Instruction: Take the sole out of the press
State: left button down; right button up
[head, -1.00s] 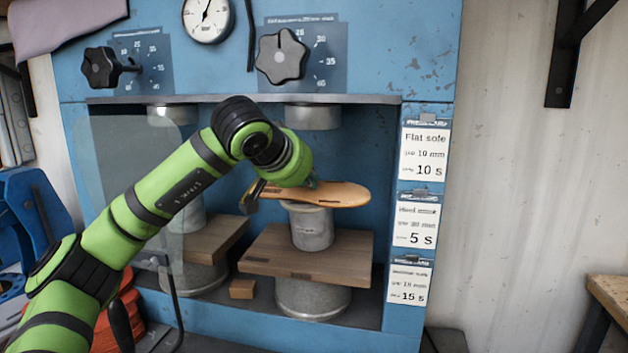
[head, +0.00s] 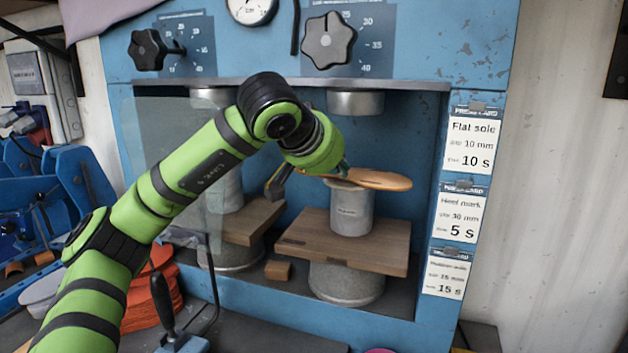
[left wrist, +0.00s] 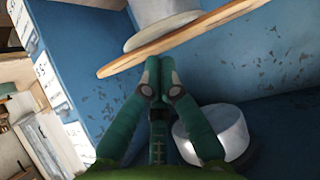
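The sole (head: 385,180), tan and flat, lies on a grey cylinder (head: 351,212) inside the blue press, its rounded end to the right. In the left wrist view the sole (left wrist: 200,34) shows edge-on as a slanted tan strip against the pale cylinder. My left gripper (head: 342,169) is in the press opening at the sole's near side and partly covers its left part. In the left wrist view its fingers (left wrist: 160,78) are together with nothing visible between them. They overlap the sole's edge there; I cannot tell whether they touch it. My right gripper is not in view.
An upper ram (head: 356,103) hangs above the sole. A wooden board (head: 385,248) lies under the cylinder. A clear guard (head: 150,130) stands left of my arm. A lever (head: 162,300) rises in front. Cards (head: 470,145) hang on the right post.

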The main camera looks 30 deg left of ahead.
pick_arm(q)
jog(key=s+b, duration=0.2)
jog(key=s, duration=0.7)
jog(key=shift+s, duration=0.25)
jog(key=shift+d+r, duration=0.1)
